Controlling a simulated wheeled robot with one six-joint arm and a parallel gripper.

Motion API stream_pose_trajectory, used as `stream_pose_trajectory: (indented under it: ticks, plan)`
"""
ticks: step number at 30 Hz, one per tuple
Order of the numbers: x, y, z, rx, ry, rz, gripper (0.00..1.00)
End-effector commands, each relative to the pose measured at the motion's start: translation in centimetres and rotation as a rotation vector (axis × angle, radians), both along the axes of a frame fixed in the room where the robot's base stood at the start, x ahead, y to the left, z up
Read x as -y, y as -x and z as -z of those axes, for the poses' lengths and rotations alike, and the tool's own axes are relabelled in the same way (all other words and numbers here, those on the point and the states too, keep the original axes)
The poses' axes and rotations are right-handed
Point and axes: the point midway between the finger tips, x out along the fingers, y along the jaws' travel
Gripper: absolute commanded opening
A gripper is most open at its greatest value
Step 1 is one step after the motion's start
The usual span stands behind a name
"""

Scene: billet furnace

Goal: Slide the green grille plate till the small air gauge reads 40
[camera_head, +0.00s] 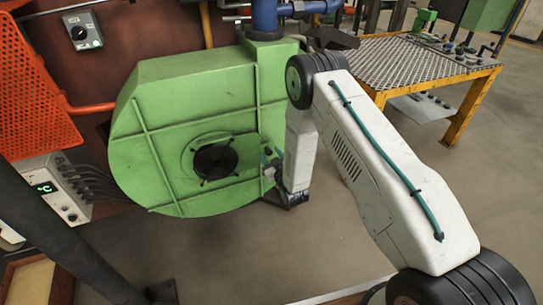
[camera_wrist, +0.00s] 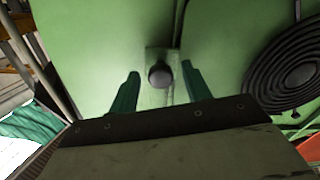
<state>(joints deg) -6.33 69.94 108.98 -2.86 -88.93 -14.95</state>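A big green blower housing (camera_head: 190,120) stands in the middle of the head view. A dark round grille (camera_head: 215,161) sits in its face, and it also shows at the right of the wrist view (camera_wrist: 292,68). My gripper (camera_head: 272,162) is close to the housing face, right of the grille. In the wrist view my gripper (camera_wrist: 160,85) has its two green fingers spread apart. A round grey knob (camera_wrist: 160,75) on a small pale green plate (camera_wrist: 156,55) shows between them, with gaps on both sides. I cannot make out the small air gauge or its reading.
An orange perforated panel (camera_head: 35,85) and a grey control box with a lit display (camera_head: 52,190) stand at the left. A blue pipe (camera_head: 265,15) rises above the housing. A yellow-framed mesh table (camera_head: 410,62) stands at the back right. Open floor (camera_head: 330,240) lies in front.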

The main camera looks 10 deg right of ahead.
Motion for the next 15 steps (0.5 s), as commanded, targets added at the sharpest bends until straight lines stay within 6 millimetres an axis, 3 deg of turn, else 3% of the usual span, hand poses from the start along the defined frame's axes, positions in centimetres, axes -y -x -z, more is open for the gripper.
stream_pose_trajectory:
  ticks: [8, 15]
  plan:
    - [0.1, 0.4, 0.0, -0.002, 0.000, 0.001, 0.48]
    - [0.7, 4.1, 0.1, -0.003, 0.000, 0.001, 0.48]
